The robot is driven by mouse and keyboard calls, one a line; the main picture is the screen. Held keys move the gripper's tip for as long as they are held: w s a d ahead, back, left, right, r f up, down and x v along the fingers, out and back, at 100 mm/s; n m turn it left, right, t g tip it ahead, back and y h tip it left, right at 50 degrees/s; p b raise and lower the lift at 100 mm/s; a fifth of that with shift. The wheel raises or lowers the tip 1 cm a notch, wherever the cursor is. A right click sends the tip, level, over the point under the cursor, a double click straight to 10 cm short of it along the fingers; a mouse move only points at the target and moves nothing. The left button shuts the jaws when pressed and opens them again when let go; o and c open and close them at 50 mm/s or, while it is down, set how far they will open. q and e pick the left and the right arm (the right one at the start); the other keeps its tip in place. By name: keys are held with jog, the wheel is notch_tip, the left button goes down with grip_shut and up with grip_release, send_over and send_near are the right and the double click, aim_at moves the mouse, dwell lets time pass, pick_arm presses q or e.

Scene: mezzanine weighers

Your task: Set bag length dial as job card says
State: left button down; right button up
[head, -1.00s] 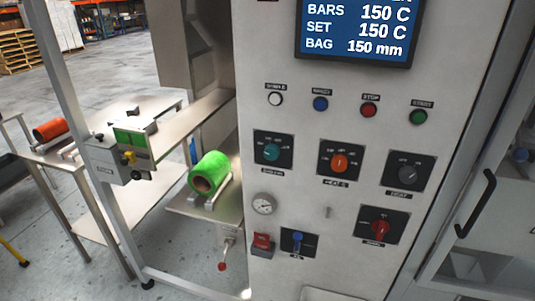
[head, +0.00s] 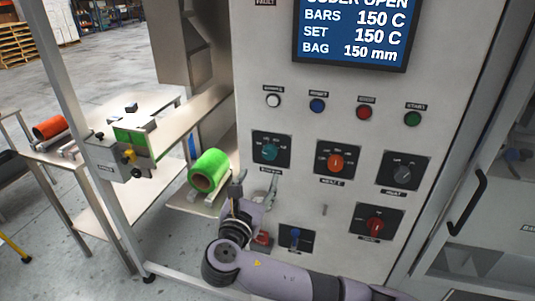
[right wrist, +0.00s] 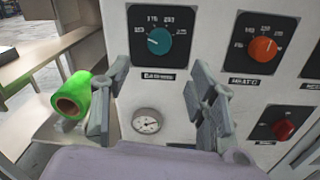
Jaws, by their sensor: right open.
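The teal dial (head: 269,151) is on the upper left of the machine's front panel. It shows larger in the right wrist view (right wrist: 161,42), on a black plate with a scale, its pale mark towards the left. The label below seems to begin with "BAG". The screen (head: 352,33) reads BAG 150 mm. My right gripper (head: 256,186) is open and empty, below the teal dial. In the right wrist view its fingers (right wrist: 157,78) are spread to either side below the dial, apart from it. My left gripper is out of view. I see no job card.
The orange dial (head: 336,162) is to the right, with a grey dial (head: 403,174) and a red dial (head: 375,224) further along. A gauge (right wrist: 147,121) lies below the teal dial. A green roll (head: 209,171) is left of the panel.

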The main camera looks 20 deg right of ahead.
aim_at(269, 155)
jog(key=p+x, duration=0.2)
jog(key=x, duration=0.8)
jog(key=shift+w+d, duration=0.25)
jog(key=shift+w, duration=0.05)
jog(key=shift+c, duration=0.5)
jog(key=c, duration=1.1)
